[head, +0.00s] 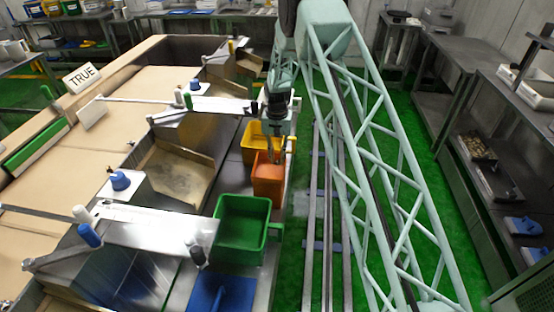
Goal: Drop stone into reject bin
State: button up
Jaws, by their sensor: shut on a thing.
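My gripper (277,158) points down at the orange bin (267,188), with its fingertips at or just above the bin's opening. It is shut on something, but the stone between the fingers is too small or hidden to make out. Bins stand in a row on the metal bench: a yellow bin (253,153) behind the orange one, a green bin (242,232) in front of it, and a blue bin (220,294) at the bottom edge. No label shows which one is the reject bin.
Metal chutes (176,170) and swing arms (155,232) with bottle-like handles lie left of the bins. A floor rail (325,240) runs right of the bench, and grey workbenches (490,80) stand at the right.

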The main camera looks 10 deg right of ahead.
aim_at(277, 160)
jog(key=shift+f+b, duration=0.3)
jog(key=shift+f, duration=0.25)
dwell(0.4)
jog(key=o, duration=0.6)
jog(key=shift+c, duration=0.2)
jog(key=shift+r, duration=0.1)
notch_tip(277, 160, up, 13)
jog(key=p, duration=0.2)
jog(key=shift+r, duration=0.1)
dwell(0.9)
